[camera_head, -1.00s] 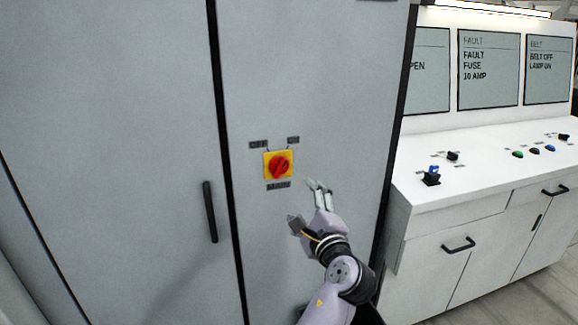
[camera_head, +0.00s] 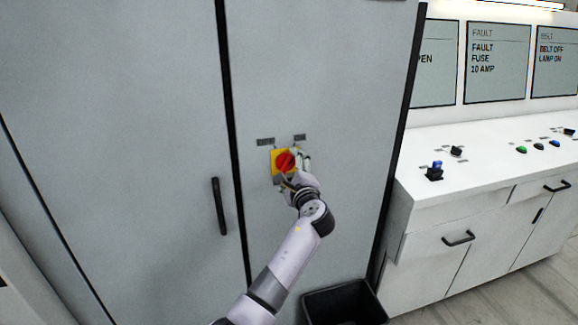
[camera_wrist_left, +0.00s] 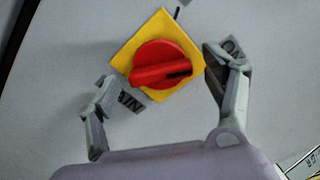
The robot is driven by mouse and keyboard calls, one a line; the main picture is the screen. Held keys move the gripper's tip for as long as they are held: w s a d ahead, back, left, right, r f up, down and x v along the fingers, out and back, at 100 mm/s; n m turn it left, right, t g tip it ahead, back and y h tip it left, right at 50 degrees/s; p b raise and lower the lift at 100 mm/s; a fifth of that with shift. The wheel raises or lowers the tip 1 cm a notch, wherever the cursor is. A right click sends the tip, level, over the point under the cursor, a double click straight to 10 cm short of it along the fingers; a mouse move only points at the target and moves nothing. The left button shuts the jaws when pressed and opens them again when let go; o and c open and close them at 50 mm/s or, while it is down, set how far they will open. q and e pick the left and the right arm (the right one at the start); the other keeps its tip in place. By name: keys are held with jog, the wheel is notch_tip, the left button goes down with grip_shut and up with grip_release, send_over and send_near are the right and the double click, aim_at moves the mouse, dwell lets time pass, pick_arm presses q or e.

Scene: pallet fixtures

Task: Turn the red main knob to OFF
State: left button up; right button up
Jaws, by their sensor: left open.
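The red main knob (camera_head: 285,161) sits on a yellow square plate (camera_head: 276,154) on the grey cabinet door. In the left wrist view the red knob (camera_wrist_left: 160,66) shows its grip bar with a dark mark at the right end, on the side of the ON label (camera_wrist_left: 232,47). The OFF label (camera_head: 265,142) is up and left of the plate in the head view. My left gripper (camera_head: 294,172) is open at the knob, one finger on each side. In the wrist view the fingers stand apart from the knob. My right gripper is not in view.
A black door handle (camera_head: 219,206) is to the left. A dark open bin (camera_head: 345,303) stands on the floor below. A white console (camera_head: 480,170) with switches, buttons and screens stands to the right. The cabinet face around the plate is otherwise flat.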

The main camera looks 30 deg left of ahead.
pick_arm(q)
jog(key=c, duration=1.2)
jog(key=shift+o, duration=0.2)
jog(key=shift+f+n+b, duration=0.25)
jog(key=shift+n+b, duration=0.35)
jog(key=shift+b, duration=0.45)
jog(key=n+b, duration=0.8)
jog(key=b, duration=0.2)
jog(key=shift+r+n+b, duration=0.15)
jog(key=shift+n+b, duration=1.05)
jog(key=shift+n, duration=0.2)
